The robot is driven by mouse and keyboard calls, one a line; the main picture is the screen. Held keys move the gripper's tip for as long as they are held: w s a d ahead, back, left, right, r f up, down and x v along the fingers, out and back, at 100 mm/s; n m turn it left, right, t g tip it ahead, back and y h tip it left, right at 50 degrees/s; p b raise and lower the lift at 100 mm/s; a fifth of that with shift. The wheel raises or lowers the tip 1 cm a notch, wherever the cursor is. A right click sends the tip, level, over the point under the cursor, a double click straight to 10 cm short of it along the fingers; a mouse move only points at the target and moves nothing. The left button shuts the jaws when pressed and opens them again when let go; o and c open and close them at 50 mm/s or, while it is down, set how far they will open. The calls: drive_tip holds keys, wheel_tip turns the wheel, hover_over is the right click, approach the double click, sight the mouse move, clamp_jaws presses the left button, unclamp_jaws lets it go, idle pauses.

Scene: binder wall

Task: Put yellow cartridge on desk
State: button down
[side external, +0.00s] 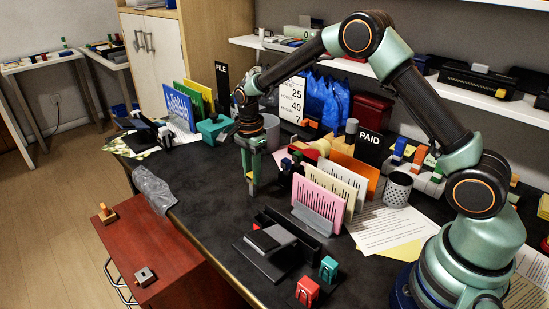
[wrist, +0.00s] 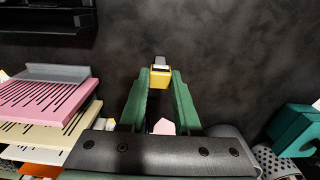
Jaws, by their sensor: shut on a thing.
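The yellow cartridge (wrist: 160,83) has a grey end and sits between my two green fingertips in the wrist view. My gripper (wrist: 160,88) is shut on it, with the dark desk (wrist: 225,60) behind. In the side view my gripper (side external: 252,188) points down over the middle of the desk (side external: 205,195).
Pink, cream and orange binders (side external: 318,202) stand in a grey holder to the right of my gripper. A teal box (side external: 214,129) and blue, green and yellow folders (side external: 181,106) stand behind left. A black device (side external: 268,244) lies in front. Dark desk left of my gripper is clear.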

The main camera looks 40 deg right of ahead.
drive_tip(key=shift+f, duration=0.15)
drive_tip(key=c, duration=0.6)
unclamp_jaws()
drive_tip(key=s+r+n+t, duration=0.1)
drive_tip(key=s+r+n, duration=0.1)
drive_tip(key=r, duration=0.7)
drive_tip(key=s+r+n, duration=0.2)
drive_tip(key=s+r, duration=0.1)
drive_tip(key=r, duration=0.6)
drive_tip(key=shift+s+d+r+n+t, duration=0.35)
drive_tip(key=shift+s+n+t, duration=0.4)
drive_tip(key=shift+s+n, duration=1.8)
drive_tip(key=shift+s+d+r+n+t, duration=0.3)
drive_tip(key=shift+s+n+t, duration=0.5)
drive_tip(key=shift+s+n, duration=1.75)
drive_tip(key=shift+s+d+r+n+t, duration=0.35)
drive_tip(key=shift+s+n+t, duration=0.4)
drive_tip(key=shift+s+n, duration=1.8)
